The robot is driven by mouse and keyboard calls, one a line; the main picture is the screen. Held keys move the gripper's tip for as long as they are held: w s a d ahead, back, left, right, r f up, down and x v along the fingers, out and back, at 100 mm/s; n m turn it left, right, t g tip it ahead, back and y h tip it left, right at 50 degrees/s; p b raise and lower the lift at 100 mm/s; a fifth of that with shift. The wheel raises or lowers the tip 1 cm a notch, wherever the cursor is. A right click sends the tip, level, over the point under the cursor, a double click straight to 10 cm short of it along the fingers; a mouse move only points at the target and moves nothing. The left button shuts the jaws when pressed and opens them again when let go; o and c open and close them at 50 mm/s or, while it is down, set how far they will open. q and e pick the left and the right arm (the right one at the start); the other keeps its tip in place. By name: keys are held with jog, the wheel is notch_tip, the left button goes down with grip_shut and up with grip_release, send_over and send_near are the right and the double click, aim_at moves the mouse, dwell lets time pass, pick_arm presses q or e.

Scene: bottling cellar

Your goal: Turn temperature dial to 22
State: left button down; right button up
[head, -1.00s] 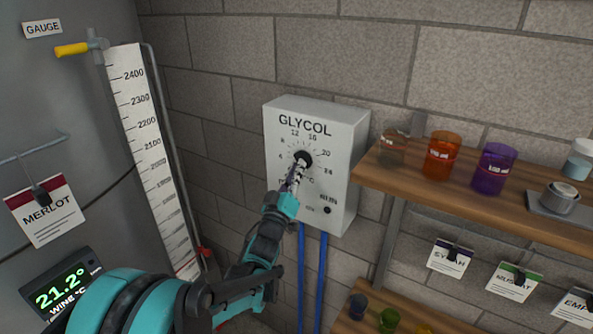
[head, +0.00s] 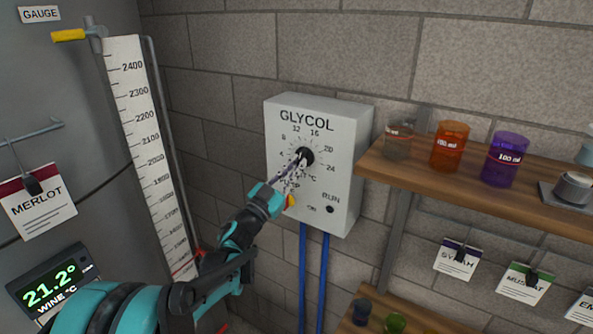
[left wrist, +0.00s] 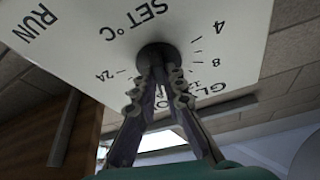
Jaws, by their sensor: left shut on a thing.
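The temperature dial (head: 306,155) is a small round black knob on the white GLYCOL box (head: 345,170) on the wall. Printed numbers from 4 up to 24 ring it. My left gripper (head: 301,161) reaches up to it from the lower left and is shut on it. In the left wrist view the fingertips (left wrist: 160,72) meet at the knob (left wrist: 157,54), which is seen from below with the lettering upside down. The fingers cover part of the scale there. I cannot make out the knob's pointer. My right gripper is not in view.
A wooden shelf (head: 470,190) with beakers juts out right of the box. Blue pipes (head: 312,275) run down below it. A RUN lamp (head: 330,209) and a yellow-red lamp (head: 291,200) sit on its lower face. A tank with a display (head: 52,285) reading 21.2° stands left.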

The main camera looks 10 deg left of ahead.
pick_arm(q)
jog(key=m, duration=0.2)
jog(key=m+g+h, duration=0.1)
jog(key=m, duration=0.1)
jog(key=shift+a+h, duration=0.15)
jog(key=shift+h, duration=0.15)
jog(key=m+g, duration=0.1)
jog(key=m, duration=0.1)
jog(key=m+g+h, duration=0.1)
jog(key=m, duration=0.2)
jog(key=shift+w+a+r, duration=0.1)
jog(key=shift+r, duration=0.05)
jog(key=shift+r+m+g+p, duration=0.1)
jog(key=shift+m+g+p, duration=0.55)
jog(key=shift+m, duration=1.15)
jog(key=shift+r+m+g+p, duration=0.1)
jog(key=shift+m+g+p, duration=0.25)
jog(key=shift+m+g, duration=1.05)
jog(key=shift+m+t, duration=0.45)
jog(key=shift+m, duration=0.15)
jog(key=c, duration=1.6)
grip_release()
jog(key=shift+a, duration=0.15)
jog(key=v, duration=1.2)
